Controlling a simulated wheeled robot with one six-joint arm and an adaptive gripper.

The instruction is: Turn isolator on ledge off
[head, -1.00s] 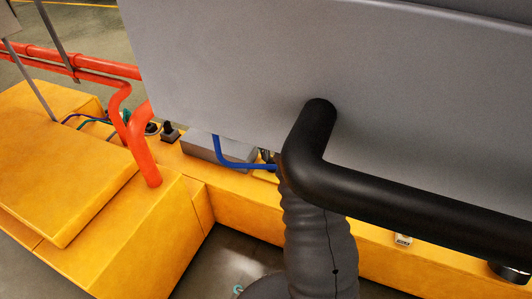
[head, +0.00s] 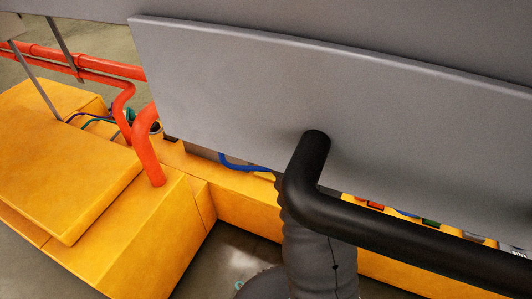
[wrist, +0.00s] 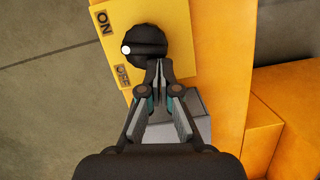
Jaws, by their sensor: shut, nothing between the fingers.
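The isolator is a round black knob (wrist: 145,43) on a yellow plate (wrist: 177,18) in the wrist view. A white dot sits on the knob's left edge, between the printed ON label (wrist: 104,23) above and the OFF label (wrist: 122,75) below. A raised bar runs roughly across the knob. My gripper (wrist: 158,66) is shut and empty, its fingertips at the knob's lower right edge. I cannot tell whether they touch it. In the head view I cannot make out the knob or my gripper; a large grey panel (head: 230,85) covers much of the middle.
Orange-red pipes (head: 148,160) and coloured cables stand at the left beside a yellow block (head: 65,165). A yellow ledge (head: 245,205) runs below the panel. In the wrist view a grey box (wrist: 200,115) lies behind my fingers, and yellow blocks (wrist: 285,95) stand at right.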

